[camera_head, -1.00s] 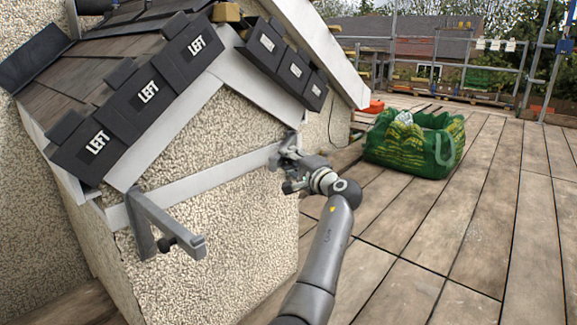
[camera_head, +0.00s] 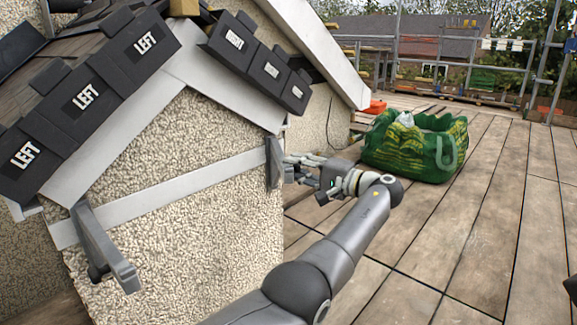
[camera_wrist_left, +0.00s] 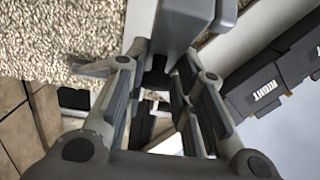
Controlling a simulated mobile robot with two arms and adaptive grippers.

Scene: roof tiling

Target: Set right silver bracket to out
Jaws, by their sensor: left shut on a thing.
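The right silver bracket (camera_head: 274,161) is at the right end of the pale strip across the pebbled gable wall. It shows narrow, and its far part is hidden. My left gripper (camera_head: 298,167) is at its outer side, with its fingers reaching it. In the left wrist view the bracket's grey bar (camera_wrist_left: 182,22) runs down between the fingers of my left gripper (camera_wrist_left: 160,85), which are closed on it. The left silver bracket (camera_head: 100,245) juts out from the strip's left end.
Dark tiles marked LEFT (camera_head: 85,97) line the left roof edge. Other dark tiles (camera_head: 268,68) line the right edge, and a tile marked RIGHT (camera_wrist_left: 262,92) shows in the wrist view. A green bag (camera_head: 415,148) stands on the open plank deck (camera_head: 450,225).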

